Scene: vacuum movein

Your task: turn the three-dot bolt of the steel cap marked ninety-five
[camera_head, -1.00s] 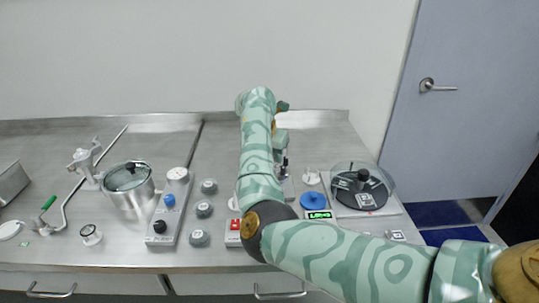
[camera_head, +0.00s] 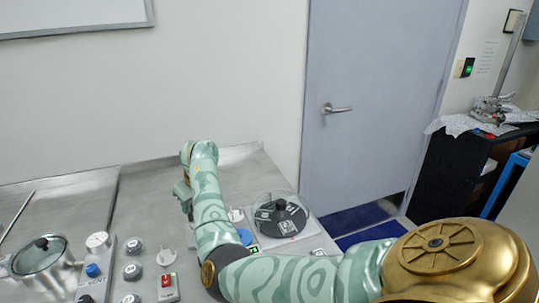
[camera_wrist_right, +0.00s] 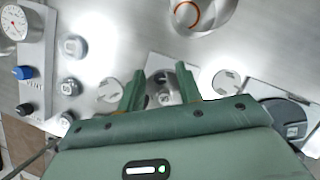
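My right gripper (camera_wrist_right: 160,88) is open in the right wrist view, its two green fingers apart above a steel fitting (camera_wrist_right: 164,100) with a bolt-like part. I cannot tell whether they touch it. In the head view my right gripper (camera_head: 183,196) is partly hidden beside my forearm over the steel bench. Several small grey round caps (camera_head: 133,246) stand in a column at the lower left; they also show in the right wrist view (camera_wrist_right: 74,46). I cannot read a ninety-five or make out three dots on anything. My left gripper is not in view.
A steel pot (camera_head: 38,262) and a control strip with a gauge and blue knob (camera_head: 93,270) stand at the left. A glass-covered black disc unit (camera_head: 280,216) sits right of my arm. A steel vessel with an orange ring (camera_wrist_right: 190,12) shows at the wrist view's top.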

